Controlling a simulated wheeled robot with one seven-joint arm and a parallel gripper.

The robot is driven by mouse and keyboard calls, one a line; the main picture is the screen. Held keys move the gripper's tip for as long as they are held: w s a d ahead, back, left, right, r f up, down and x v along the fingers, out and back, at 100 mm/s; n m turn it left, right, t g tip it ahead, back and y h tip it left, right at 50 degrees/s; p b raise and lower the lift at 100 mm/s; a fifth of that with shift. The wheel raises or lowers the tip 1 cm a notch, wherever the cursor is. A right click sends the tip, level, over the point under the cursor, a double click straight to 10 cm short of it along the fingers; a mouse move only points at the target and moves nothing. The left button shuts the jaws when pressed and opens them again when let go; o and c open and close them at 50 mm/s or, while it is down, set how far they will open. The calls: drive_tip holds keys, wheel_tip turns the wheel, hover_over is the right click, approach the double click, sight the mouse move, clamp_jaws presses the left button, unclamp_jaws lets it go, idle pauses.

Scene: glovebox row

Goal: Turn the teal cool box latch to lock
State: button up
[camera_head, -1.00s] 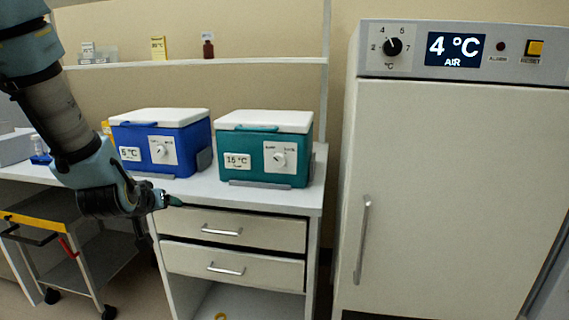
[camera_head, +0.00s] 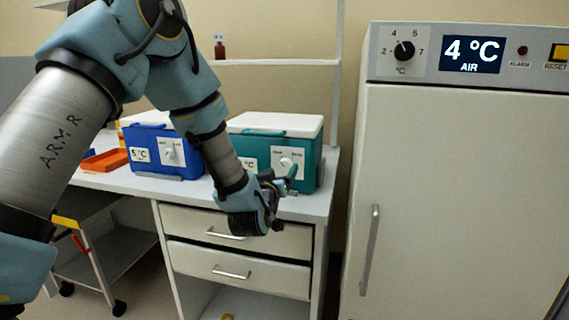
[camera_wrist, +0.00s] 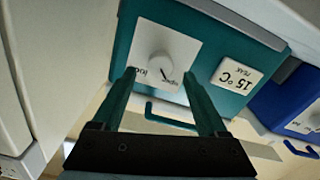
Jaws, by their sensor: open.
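The teal cool box (camera_head: 310,165) with a white lid stands on the counter, partly hidden by my arm in the head view. Its latch is a round white knob (camera_head: 286,164) on a white plate on the front face. In the wrist view the box (camera_wrist: 140,30) appears upside down, with the knob (camera_wrist: 160,66) beyond and between my fingertips. A "15 °C" label (camera_wrist: 236,77) is beside the plate. My gripper (camera_head: 284,182) is open and empty in front of the knob, and in the wrist view (camera_wrist: 160,85) its two fingers are apart. I cannot tell whether they touch anything.
A blue cool box (camera_head: 160,150) stands left of the teal one, with an orange tray (camera_head: 103,160) further left. Drawers (camera_head: 235,232) are below the counter (camera_head: 200,190). A tall white cabinet (camera_head: 450,190) with a handle stands close on the right.

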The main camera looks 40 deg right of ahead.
sight(285, 166)
drive_tip(key=shift+p+x, duration=0.4)
drive_tip(key=shift+x, duration=1.5)
drive_tip(key=shift+c, duration=0.3)
clamp_jaws()
